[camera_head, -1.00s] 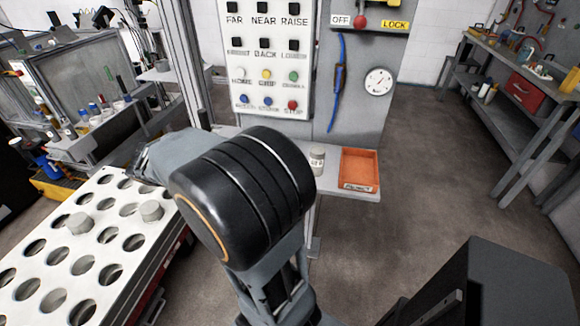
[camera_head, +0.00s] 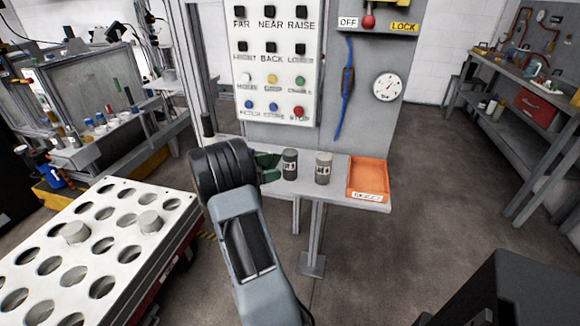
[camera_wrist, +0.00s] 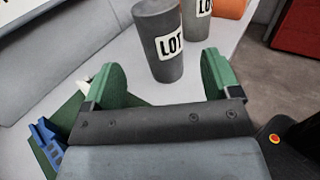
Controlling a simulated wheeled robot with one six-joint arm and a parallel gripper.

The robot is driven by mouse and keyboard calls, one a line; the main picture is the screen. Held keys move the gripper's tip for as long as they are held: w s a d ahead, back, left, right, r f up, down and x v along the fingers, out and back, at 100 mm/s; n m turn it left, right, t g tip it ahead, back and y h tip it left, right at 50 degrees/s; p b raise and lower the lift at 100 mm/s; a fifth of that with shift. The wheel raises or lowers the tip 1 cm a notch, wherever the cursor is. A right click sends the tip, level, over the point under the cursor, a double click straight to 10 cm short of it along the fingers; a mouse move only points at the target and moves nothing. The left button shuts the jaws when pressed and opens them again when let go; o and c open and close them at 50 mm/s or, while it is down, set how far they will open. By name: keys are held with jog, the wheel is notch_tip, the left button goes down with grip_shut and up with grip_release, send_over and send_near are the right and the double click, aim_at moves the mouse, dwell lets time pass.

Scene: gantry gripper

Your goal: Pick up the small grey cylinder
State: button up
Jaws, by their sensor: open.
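Two labelled cylinders stand upright on the grey shelf (camera_head: 337,196): a dark grey one (camera_head: 290,165) on the left and a lighter grey one (camera_head: 323,169) to its right. My gripper (camera_head: 268,166) is just left of the dark one, its green fingers partly hidden by my wrist. In the wrist view my gripper (camera_wrist: 162,70) is open and empty. The dark cylinder (camera_wrist: 157,38), labelled "LOT", stands ahead between the lines of the fingers, with no contact visible. The lighter cylinder (camera_wrist: 196,17) is behind it to the right, cut off by the frame.
An orange tray (camera_head: 368,160) sits at the shelf's right end. A button panel (camera_head: 275,65) and a gauge (camera_head: 388,87) rise behind the shelf. A white rack (camera_head: 105,252) with round holes holds two grey pieces at lower left.

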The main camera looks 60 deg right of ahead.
aim_at(291, 163)
jog(key=shift+x, duration=3.55)
jog(key=shift+a+f, duration=0.1)
jog(key=shift+f, duration=0.05)
jog(key=c, duration=1.3)
